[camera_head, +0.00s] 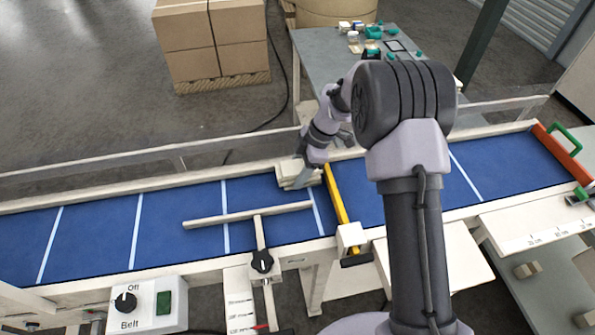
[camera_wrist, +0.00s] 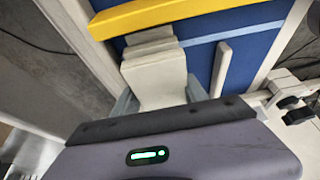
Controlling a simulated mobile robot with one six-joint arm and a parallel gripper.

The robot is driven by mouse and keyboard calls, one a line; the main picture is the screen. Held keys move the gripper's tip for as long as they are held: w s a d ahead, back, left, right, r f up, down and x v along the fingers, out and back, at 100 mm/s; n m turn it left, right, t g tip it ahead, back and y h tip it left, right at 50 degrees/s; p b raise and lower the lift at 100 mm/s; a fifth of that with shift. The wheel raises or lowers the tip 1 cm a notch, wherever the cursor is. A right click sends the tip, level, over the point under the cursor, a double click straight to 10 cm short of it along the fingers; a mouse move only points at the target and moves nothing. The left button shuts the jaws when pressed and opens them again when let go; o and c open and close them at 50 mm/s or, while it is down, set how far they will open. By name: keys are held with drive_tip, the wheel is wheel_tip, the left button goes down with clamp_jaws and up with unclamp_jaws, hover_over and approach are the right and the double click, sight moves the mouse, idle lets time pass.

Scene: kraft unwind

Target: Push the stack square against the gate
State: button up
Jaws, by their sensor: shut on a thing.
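The stack of pale, flat pieces (camera_head: 290,174) lies on the blue belt by the far rail. The yellow gate (camera_head: 343,205) crosses the belt just to its right. In the wrist view the stack (camera_wrist: 155,82) shows stepped, uneven edges towards the yellow gate (camera_wrist: 185,14). Its far end is very close to the gate; I cannot tell whether they touch. My gripper (camera_head: 303,180) reaches down at the stack. In the wrist view my gripper (camera_wrist: 160,98) has one grey finger on each side of the stack and is shut on it.
A pale guide bar (camera_head: 245,215) with a black knob lies across the belt on the near side. A belt switch box (camera_head: 145,306) stands at the front left. A red-orange stop (camera_head: 562,153) closes the belt's right end. The belt's left part is clear.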

drive_tip(key=shift+w+d+b, duration=0.25)
drive_tip(key=shift+d+b, duration=0.1)
drive_tip(key=shift+d, duration=0.7)
idle(2.3)
drive_tip(key=shift+a+f+b, duration=0.1)
drive_tip(key=shift+f+b, duration=0.05)
drive_tip(key=shift+b, duration=0.25)
drive_tip(key=o, duration=1.6)
drive_tip(key=shift+s, duration=0.1)
drive_tip(key=shift+r, duration=0.2)
